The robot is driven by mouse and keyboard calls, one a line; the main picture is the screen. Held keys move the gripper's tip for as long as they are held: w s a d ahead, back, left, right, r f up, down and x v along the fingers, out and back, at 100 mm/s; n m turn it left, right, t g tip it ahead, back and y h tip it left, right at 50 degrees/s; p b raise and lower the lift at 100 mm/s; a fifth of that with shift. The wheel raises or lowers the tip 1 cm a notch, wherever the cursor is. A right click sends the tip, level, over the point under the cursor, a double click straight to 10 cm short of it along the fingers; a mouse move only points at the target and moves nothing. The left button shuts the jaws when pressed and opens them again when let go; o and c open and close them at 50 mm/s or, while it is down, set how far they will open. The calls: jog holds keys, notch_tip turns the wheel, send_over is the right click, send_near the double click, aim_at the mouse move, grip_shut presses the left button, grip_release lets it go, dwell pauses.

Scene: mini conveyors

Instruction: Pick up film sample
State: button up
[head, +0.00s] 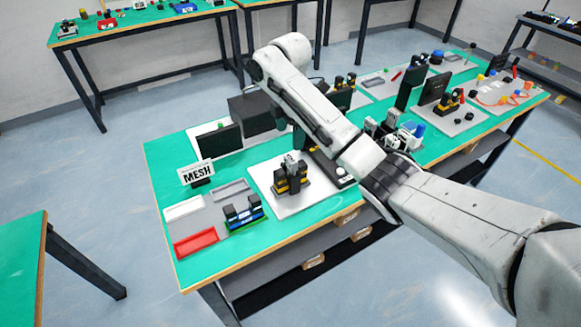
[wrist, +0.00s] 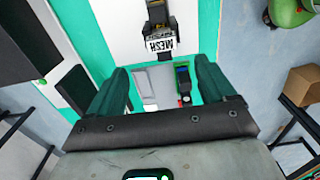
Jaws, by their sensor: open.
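I cannot clearly pick out a film sample in either view. A small blue, black and green holder (head: 243,214) stands among trays at the near left end of the table. A similar blue and green item (wrist: 183,82) shows between my fingers in the wrist view. My gripper (wrist: 163,92) is open, its two dark green fingers wide apart with nothing seen gripped. In the head view my gripper cannot be made out behind my arm. A black and yellow device (head: 291,177) sits on a white plate.
A MESH sign (head: 197,174) stands near a white tray (head: 183,208), a grey tray (head: 232,190) and a red tray (head: 200,243). A black screen (head: 219,141) stands behind. A MESH label (wrist: 160,45) shows in the wrist view. Several devices fill the table's right side.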

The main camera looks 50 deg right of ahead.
jog(key=b, duration=0.2)
send_over(291, 158)
jog(key=f, duration=0.4)
jog(key=shift+w+a+f, duration=0.1)
jog(key=shift+w+f, duration=0.1)
jog(key=shift+f, duration=0.05)
jog(key=shift+s+f+p, duration=0.15)
jog(key=shift+f+p, duration=0.8)
jog(key=shift+f, duration=2.05)
jog(key=shift+c, duration=0.3)
jog(key=c, duration=1.1)
